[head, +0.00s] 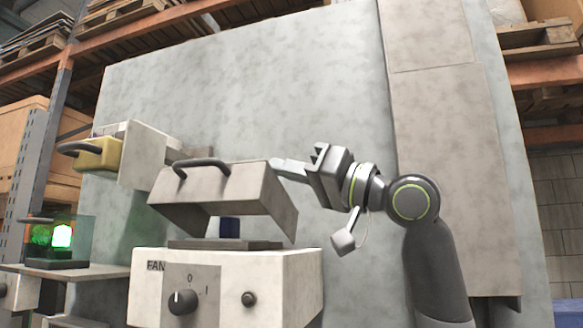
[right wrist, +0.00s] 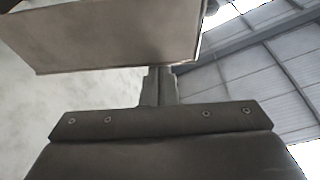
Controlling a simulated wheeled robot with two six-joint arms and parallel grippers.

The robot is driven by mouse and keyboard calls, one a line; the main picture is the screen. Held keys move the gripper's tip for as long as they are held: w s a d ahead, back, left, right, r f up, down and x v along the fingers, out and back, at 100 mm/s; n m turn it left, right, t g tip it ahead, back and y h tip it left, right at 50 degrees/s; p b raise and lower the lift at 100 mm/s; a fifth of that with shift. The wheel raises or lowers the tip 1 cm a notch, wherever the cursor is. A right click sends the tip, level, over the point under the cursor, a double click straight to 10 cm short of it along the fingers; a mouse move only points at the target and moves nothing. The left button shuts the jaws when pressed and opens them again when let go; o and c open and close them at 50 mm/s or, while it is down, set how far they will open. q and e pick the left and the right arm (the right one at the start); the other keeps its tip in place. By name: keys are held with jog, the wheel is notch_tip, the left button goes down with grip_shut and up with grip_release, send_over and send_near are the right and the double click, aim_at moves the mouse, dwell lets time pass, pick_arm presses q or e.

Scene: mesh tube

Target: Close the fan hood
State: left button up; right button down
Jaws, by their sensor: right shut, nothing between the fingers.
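The fan hood (head: 206,195) is a grey metal cover with a dark curved handle (head: 203,164) on its front. It stands raised and tilted above the white box (head: 226,285) marked FAN, with a gap under it where a dark blue part (head: 230,228) shows. My right gripper (head: 275,165) is shut and empty, its fingertips at the hood's upper right edge. Whether they touch it I cannot tell. In the right wrist view the shut fingers (right wrist: 158,82) point at the edge of a grey metal panel, likely the hood (right wrist: 110,35). My left gripper is not in view.
The FAN box carries a black knob (head: 183,301) and a smaller black button (head: 249,299). A yellow block with a handle (head: 98,153) sits at the left, above a green lit lamp (head: 62,235) on a shelf. A tall grey panel (head: 450,150) stands behind my right arm.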

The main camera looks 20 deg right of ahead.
aim_at(273, 201)
jog(key=f+n, duration=0.1)
jog(key=f+n+g+b, duration=0.1)
jog(key=f+n+y, duration=0.1)
jog(key=n, duration=0.1)
jog(key=shift+s+a+f, duration=0.3)
jog(key=shift+s, duration=0.1)
jog(key=shift+s+f+b, duration=0.1)
jog(key=shift+f+b, duration=0.4)
jog(key=shift+f, duration=0.25)
jog(key=shift+f, duration=0.25)
